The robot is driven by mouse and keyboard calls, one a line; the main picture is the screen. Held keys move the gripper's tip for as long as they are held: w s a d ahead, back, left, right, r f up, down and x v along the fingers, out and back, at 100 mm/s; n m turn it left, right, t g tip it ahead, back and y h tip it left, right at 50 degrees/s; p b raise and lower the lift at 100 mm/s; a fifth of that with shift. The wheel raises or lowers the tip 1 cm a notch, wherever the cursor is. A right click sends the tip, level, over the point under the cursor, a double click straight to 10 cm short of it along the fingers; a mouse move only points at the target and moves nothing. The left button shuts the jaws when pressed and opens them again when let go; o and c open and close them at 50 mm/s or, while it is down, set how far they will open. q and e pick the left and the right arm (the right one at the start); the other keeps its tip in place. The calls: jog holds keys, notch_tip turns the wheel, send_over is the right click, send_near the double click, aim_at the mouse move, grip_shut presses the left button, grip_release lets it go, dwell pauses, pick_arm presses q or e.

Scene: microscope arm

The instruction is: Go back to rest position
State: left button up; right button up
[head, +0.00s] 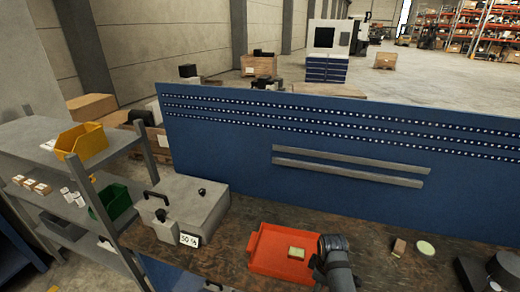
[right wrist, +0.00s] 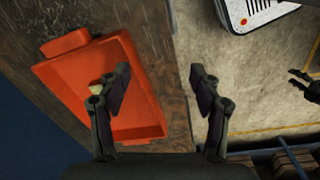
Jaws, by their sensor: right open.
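My right gripper (right wrist: 160,72) is open and empty in the right wrist view. Its fingers are apart above the bench's front edge, beside and partly over an orange tray. In the head view a dark grey part of my arm (head: 337,264) covers the tray's right end, and the fingertips cannot be made out there. A dark two-pronged shape (right wrist: 304,84) at the right edge of the wrist view may be my left gripper. It is too small to tell whether it is open.
The orange tray (head: 262,262) holds a small pale yellow piece (head: 296,252). A grey box (head: 188,203) stands to its left, beside a shelf rack (head: 103,205). A small brown block (head: 399,247) and a pale green disc (head: 425,247) lie right of it. A blue panel (head: 340,140) rises behind.

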jog(key=s+d+r+m+t, duration=0.25)
jog(key=s+r+m, duration=0.2)
jog(key=s, duration=0.45)
jog(key=s+d+r+m+t, duration=0.1)
jog(key=s+d+r+m, duration=0.2)
jog(key=s+m, duration=0.45)
jog(key=s+d+f+n+g+b, duration=0.15)
jog(key=f+b, duration=0.25)
jog(key=f, duration=1.4)
jog(key=s+d+f+g+b, duration=0.15)
jog(key=f+b, duration=0.25)
jog(key=f, duration=1.3)
pick_arm(q)
notch_tip(320, 180, down, 13)
jog(key=s+b, duration=0.2)
jog(key=b, duration=0.3)
jog(key=shift+f, duration=0.15)
pick_arm(e)
jog(key=s+f, duration=1.8)
jog(key=f, duration=0.3)
jog(key=shift+s+d+h, duration=0.2)
jog(key=shift+s+h, duration=0.1)
jog(key=shift+s, duration=0.05)
